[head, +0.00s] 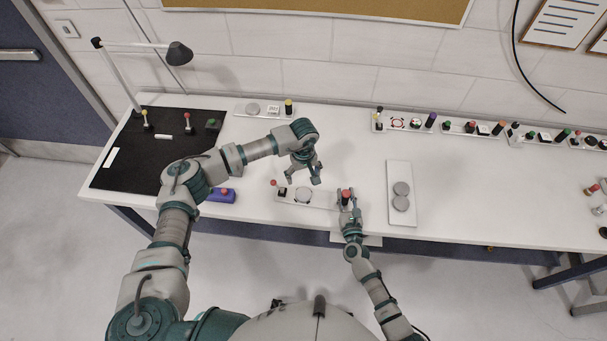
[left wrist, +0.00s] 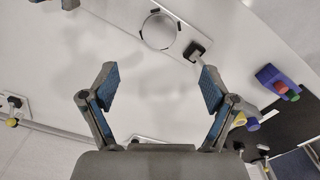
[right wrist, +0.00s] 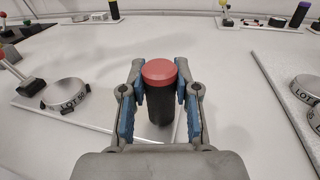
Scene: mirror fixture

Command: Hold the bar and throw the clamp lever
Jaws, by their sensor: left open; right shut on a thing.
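A white plate (head: 326,201) near the table's front edge carries the clamp lever (head: 274,183), a round disc (head: 303,195) and the red-topped black bar (head: 346,193). My right gripper (right wrist: 160,95) is shut around the upright bar (right wrist: 160,112), one finger on each side. The disc (right wrist: 65,94) and red-knobbed lever (right wrist: 30,84) stand at left in the right wrist view. My left gripper (head: 304,180) is open and empty above and behind the plate. In the left wrist view, the disc (left wrist: 158,31) and lever base (left wrist: 197,49) lie beyond its spread fingers (left wrist: 158,85).
A plate with two discs (head: 401,170) lies to the right. A black mat (head: 110,160) with a lamp (head: 179,53) is at far left. Several small fixtures line the back.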

